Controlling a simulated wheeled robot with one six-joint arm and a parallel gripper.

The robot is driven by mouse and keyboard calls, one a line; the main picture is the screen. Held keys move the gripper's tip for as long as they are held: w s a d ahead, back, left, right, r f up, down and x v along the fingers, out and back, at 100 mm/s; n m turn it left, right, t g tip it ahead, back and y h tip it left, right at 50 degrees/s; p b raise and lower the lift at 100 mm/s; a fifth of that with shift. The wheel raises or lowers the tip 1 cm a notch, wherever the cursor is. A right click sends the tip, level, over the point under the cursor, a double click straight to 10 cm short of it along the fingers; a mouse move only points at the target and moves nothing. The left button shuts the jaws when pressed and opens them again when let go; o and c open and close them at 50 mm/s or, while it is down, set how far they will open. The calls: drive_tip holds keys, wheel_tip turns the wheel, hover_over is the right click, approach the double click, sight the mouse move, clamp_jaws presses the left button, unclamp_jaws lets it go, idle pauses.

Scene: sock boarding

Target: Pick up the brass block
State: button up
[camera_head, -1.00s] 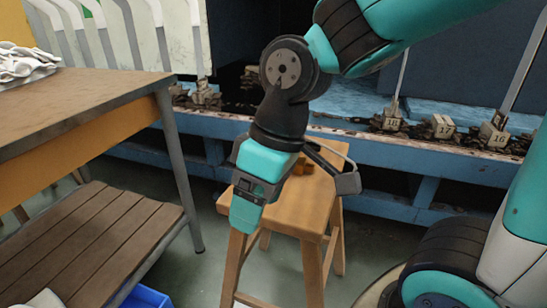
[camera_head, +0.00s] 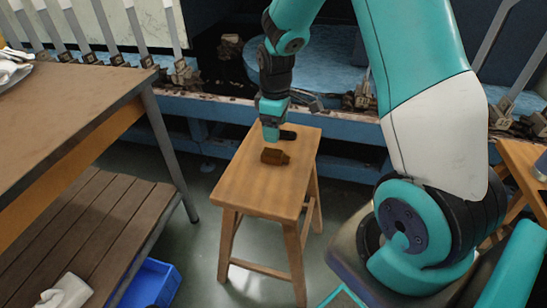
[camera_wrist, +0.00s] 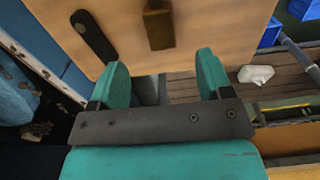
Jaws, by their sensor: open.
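The brass block (camera_head: 275,156), brownish and small, lies on the seat of a wooden stool (camera_head: 245,190). It also shows in the wrist view as a dark golden-brown block (camera_wrist: 158,28) at the top middle, just beyond the gap between the fingers. My gripper (camera_head: 271,135) is over the back part of the stool seat, pointing down. In the wrist view my gripper (camera_wrist: 163,75) is open, with its two teal fingers spread and nothing between them. The block is apart from both fingers.
A wooden table (camera_head: 70,110) with a slatted lower shelf stands left. A blue bin (camera_head: 150,283) is on the floor. The blue machine frame is behind.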

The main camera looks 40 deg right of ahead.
sight(274, 152)
drive_tip(key=f, duration=0.3)
drive_tip(key=f+b, duration=0.1)
drive_tip(key=f, duration=0.2)
drive_tip(key=f+b, duration=0.1)
drive_tip(key=f, duration=0.3)
drive_tip(key=shift+w+a, duration=0.1)
drive_tip(key=shift+w, duration=0.15)
drive_tip(key=shift+r, duration=0.1)
drive_tip(key=c, duration=1.2)
